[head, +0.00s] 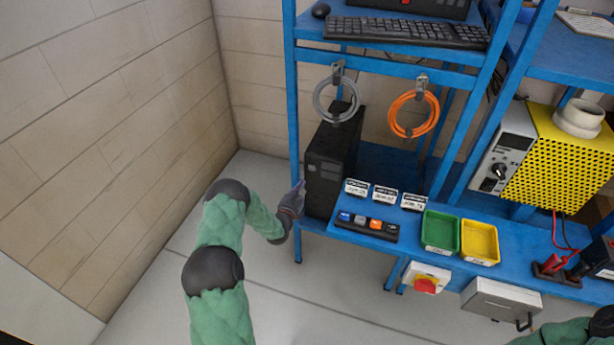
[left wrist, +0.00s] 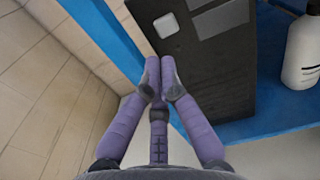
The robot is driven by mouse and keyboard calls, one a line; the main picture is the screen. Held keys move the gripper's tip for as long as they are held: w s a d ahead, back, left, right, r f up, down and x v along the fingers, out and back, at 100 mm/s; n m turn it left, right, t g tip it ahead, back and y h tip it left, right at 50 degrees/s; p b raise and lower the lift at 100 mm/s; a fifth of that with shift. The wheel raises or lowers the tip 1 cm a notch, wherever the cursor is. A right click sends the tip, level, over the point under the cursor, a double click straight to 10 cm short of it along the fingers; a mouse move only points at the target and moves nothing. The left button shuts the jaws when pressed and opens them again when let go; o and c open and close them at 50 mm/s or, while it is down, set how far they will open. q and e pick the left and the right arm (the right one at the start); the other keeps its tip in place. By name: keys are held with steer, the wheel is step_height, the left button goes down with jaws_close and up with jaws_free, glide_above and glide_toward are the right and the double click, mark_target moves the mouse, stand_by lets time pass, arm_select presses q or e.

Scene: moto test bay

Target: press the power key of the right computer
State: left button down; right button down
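A black computer tower (head: 325,170) stands upright on the left end of the blue lower shelf. In the left wrist view the tower's dark front (left wrist: 215,70) fills the middle. A pale square key (left wrist: 165,26) with rounded corners sits near its upper left edge. My left gripper (head: 299,190) is beside the tower's front left edge. In the left wrist view my left gripper (left wrist: 160,76) has its purple fingertips together with nothing between them, just below the pale key in the picture. I cannot tell whether they touch the tower. My right gripper is not in view; only green arm shows at lower right.
The blue rack post (head: 293,110) rises just left of the tower. A grey cable coil (head: 317,105) and an orange one (head: 393,120) hang above. Labels, a switch strip (head: 367,226), a green bin (head: 440,232) and a yellow bin (head: 480,241) lie right. A white bottle (left wrist: 302,55) stands beside the tower.

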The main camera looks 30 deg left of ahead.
arm_select(q)
steer(key=p+v, duration=0.1)
steer(key=v, duration=0.4)
steer(key=shift+s+d, duration=0.15)
steer(key=shift+s, duration=0.2)
steer(key=shift+d, duration=0.1)
stand_by(0.4)
